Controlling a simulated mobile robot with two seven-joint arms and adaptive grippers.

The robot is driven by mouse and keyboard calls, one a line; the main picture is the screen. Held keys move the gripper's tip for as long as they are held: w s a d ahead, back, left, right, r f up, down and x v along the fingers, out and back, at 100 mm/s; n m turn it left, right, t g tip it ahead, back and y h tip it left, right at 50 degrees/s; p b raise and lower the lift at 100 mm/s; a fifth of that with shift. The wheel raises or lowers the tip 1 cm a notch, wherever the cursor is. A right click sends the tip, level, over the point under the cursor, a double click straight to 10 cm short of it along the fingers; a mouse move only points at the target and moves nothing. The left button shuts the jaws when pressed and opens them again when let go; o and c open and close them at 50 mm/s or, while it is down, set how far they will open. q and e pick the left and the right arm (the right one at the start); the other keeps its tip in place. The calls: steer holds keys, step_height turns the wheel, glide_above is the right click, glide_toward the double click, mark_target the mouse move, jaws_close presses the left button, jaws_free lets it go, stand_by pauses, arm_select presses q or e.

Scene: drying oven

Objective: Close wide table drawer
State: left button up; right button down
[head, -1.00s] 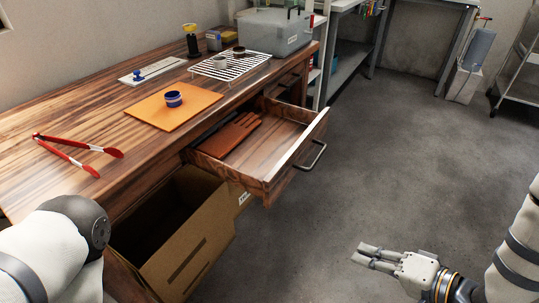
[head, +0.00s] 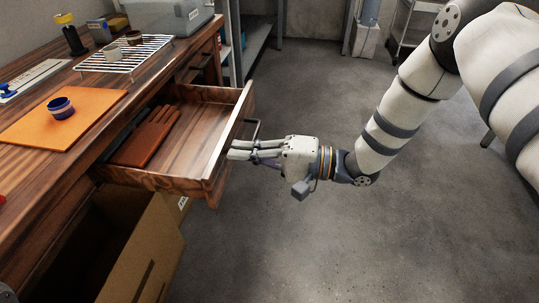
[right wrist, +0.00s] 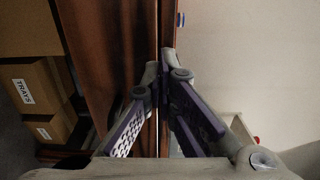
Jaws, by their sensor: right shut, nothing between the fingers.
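The wide wooden drawer (head: 222,150) stands pulled out from the wooden table, with its pale-edged front facing right and a metal handle (head: 252,131) on it. A brown glove (head: 148,137) lies inside. My right gripper (head: 232,149) is shut and empty, its fingertips at the drawer front just below the handle in the picture. I cannot tell whether they touch the front. In the right wrist view the closed fingers (right wrist: 162,85) meet in front of a brown wooden panel (right wrist: 105,50). My left gripper is out of view.
A cardboard box (head: 150,255) stands below the drawer. The right wrist view shows boxes, one labelled TRAYS (right wrist: 28,92).

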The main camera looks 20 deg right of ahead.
mark_target(152, 167)
steer(key=shift+w+a, duration=0.4)
steer(key=shift+a, duration=0.2)
steer(key=shift+a, duration=0.1)
